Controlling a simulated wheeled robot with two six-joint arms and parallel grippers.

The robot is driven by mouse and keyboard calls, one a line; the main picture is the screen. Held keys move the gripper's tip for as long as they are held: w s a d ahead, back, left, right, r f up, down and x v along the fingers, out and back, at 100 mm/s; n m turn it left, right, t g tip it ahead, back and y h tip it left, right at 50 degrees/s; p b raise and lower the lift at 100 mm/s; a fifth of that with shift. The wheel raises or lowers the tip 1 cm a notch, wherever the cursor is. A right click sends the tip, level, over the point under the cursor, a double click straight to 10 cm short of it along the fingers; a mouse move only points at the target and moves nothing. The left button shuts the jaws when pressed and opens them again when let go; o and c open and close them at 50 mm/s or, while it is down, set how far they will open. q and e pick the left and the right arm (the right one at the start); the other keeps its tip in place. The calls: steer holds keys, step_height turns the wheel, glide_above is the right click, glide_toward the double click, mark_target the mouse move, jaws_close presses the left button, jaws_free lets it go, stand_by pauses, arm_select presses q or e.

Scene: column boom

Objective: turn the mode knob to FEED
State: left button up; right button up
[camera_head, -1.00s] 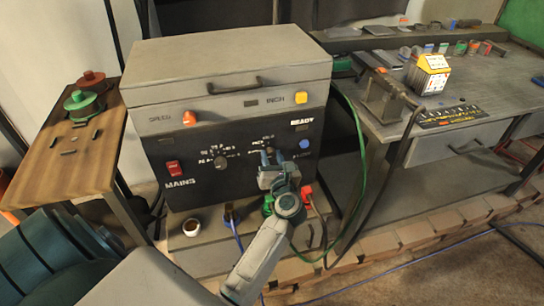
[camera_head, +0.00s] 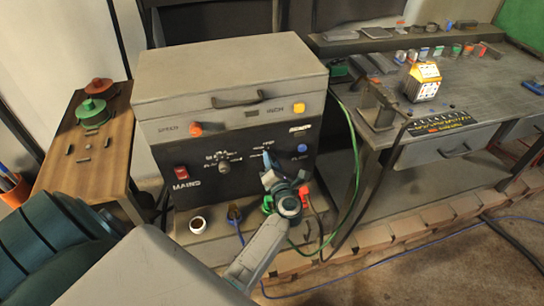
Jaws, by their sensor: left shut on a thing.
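The machine's dark front panel (camera_head: 190,160) faces me below its grey lid. My left gripper (camera_head: 268,161) reaches up to the right-hand dial on this panel. It is shut on the mode knob, which its fingers and wrist almost wholly hide. Small white lettering shows around this dial, but it is too small to read, so I cannot tell which mark the knob points at. A second, smaller knob (camera_head: 224,167) with its own marks is to the left and free. My right gripper is not in view.
A red MAINS switch (camera_head: 181,172), an orange knob (camera_head: 195,129), a yellow button (camera_head: 298,108) and a blue button (camera_head: 302,148) are on the machine. Cables (camera_head: 318,222) hang below my left wrist. A workbench (camera_head: 475,95) stands right, a wooden table (camera_head: 95,165) left.

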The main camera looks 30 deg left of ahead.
arm_select(q)
steer(key=m+p, duration=0.9)
steer(key=shift+r+m+p, duration=0.1)
steer(key=shift+m+p, duration=0.2)
steer(key=shift+m, duration=0.1)
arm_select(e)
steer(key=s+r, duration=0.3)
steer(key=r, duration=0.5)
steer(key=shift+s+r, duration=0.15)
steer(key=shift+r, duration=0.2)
arm_select(q)
steer(key=shift+g, duration=0.3)
steer(key=o, duration=1)
steer(key=shift+c, duration=0.2)
